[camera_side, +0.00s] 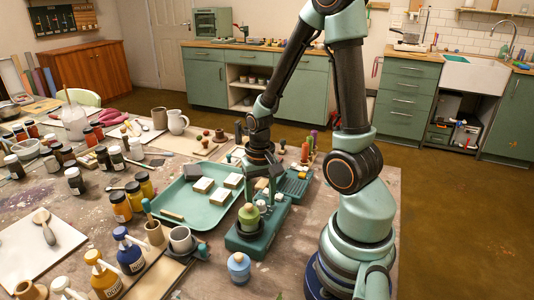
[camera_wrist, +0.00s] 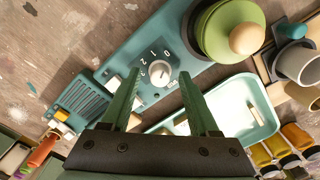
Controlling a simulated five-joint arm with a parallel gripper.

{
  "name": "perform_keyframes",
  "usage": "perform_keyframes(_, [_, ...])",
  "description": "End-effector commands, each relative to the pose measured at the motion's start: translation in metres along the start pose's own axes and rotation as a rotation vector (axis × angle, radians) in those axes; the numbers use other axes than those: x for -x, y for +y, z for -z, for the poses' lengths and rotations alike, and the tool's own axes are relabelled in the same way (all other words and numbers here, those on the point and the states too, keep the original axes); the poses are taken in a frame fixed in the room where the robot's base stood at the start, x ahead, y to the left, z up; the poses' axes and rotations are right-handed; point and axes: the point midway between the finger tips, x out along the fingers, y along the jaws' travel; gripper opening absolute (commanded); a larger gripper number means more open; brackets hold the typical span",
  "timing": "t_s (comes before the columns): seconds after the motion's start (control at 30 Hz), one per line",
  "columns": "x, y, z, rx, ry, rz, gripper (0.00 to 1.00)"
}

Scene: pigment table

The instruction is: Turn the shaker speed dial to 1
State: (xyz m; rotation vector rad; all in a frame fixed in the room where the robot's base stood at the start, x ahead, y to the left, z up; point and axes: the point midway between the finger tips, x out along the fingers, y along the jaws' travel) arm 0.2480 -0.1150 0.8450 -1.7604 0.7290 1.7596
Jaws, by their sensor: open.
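The shaker (camera_side: 243,243) is a teal base on the table, with a green lidded jar (camera_side: 249,217) on its round platform. In the wrist view the shaker's teal top (camera_wrist: 150,38) carries a pale round speed dial (camera_wrist: 160,73). Printed numbers 0, 1, 2 and 3 curve around the dial's upper left. The dial's exact pointer setting is too small to tell. My gripper (camera_wrist: 158,77) is open, with one finger on each side of the dial, and it appears apart from it. In the side view my gripper (camera_side: 262,172) is over the shaker's far end.
A teal tray (camera_side: 212,222) with pale blocks lies left of the shaker. A green slotted rack (camera_side: 293,185) stands at the far right side. A blue lidded jar (camera_side: 239,268) and a grey mug (camera_side: 181,241) stand nearby. Several pigment jars crowd the left.

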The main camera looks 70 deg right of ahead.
Motion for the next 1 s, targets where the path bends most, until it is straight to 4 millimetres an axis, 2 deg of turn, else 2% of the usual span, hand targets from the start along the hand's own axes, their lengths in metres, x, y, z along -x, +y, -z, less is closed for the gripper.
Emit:
perform_keyframes(0.13, [0.0001,0.0000,0.0000,0.000,0.000,0.000,0.61])
perform_keyframes(0.2, [0.0002,0.0000,0.0000,0.000,0.000,0.000,0.34])
perform_keyframes(0.3, [0.0002,0.0000,0.0000,0.000,0.000,0.000,0.00])
perform_keyframes(0.67, [0.0005,0.0000,0.0001,0.040,0.000,0.000,0.00])
perform_keyframes(1.0, [0.0006,0.0000,0.0002,0.260,0.000,0.000,0.00])
